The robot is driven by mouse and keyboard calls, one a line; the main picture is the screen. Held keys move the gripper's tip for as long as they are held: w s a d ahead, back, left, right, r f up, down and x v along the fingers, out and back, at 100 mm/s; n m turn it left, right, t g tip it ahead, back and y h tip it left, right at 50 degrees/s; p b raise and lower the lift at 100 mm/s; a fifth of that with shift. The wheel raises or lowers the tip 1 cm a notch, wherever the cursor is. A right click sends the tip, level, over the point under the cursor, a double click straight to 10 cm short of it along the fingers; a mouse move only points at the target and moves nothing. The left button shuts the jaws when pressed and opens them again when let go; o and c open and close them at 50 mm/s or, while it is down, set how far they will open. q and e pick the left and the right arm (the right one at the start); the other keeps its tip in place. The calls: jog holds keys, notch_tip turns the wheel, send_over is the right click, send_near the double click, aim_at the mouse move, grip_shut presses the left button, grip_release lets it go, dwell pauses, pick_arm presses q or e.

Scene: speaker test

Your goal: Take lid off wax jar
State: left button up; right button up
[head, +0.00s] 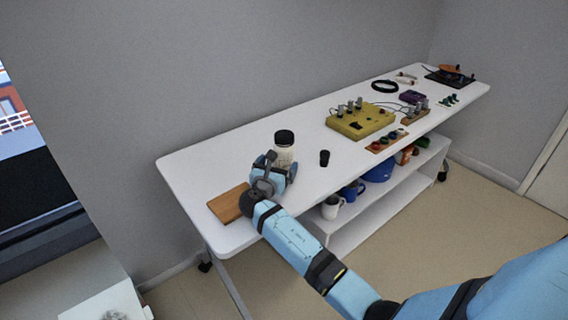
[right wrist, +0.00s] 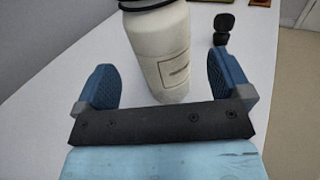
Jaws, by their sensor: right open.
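The wax jar (head: 284,156) is a cream-white jar standing upright on the white table. Its black lid (head: 284,137) sits on top of it. In the right wrist view the jar (right wrist: 160,50) stands between and beyond the two blue fingers, with the lid (right wrist: 146,4) cut off at the top edge. My right gripper (head: 277,169) is open at the jar's near side, low on its body. I cannot tell whether either finger touches the jar. My left gripper is not in view.
A wooden board (head: 229,204) lies by the table's near left corner. A small black object (head: 324,158) stands right of the jar. A yellow box with knobs (head: 360,121) and other electronics stand further right. The white table (head: 215,150) is bare left of the jar.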

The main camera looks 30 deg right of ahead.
jog(key=b+x, duration=0.1)
jog(key=x, duration=0.4)
jog(key=shift+d+f, duration=0.15)
jog(key=shift+d, duration=0.05)
jog(key=c, duration=1.6)
